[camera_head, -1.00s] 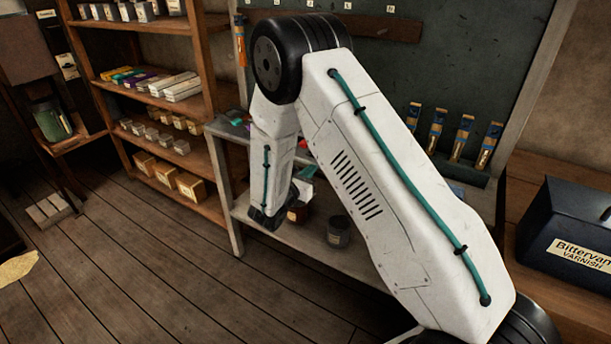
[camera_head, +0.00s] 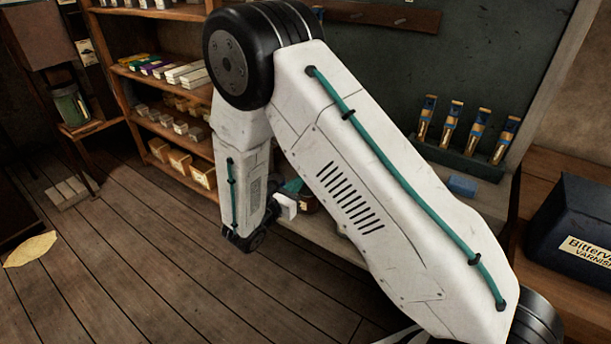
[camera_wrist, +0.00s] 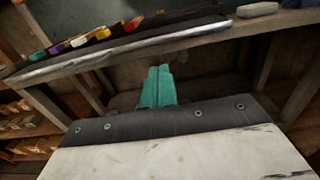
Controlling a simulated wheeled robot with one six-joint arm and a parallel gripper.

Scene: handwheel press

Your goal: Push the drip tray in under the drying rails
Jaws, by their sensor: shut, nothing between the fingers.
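My gripper's teal fingers (camera_wrist: 157,88) are together and empty in the wrist view, pointing towards the dark space below a bench edge. The white panel and dark riveted strip in the foreground are mine. In the head view my gripper (camera_head: 292,186) is small, low beside the bench, and partly hidden by my arm. I cannot make out the drip tray or the drying rails in either current view; my arm covers much of the bench area.
A wooden shelf unit (camera_head: 180,105) stands left. A dark varnish box (camera_head: 575,225) stands right.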

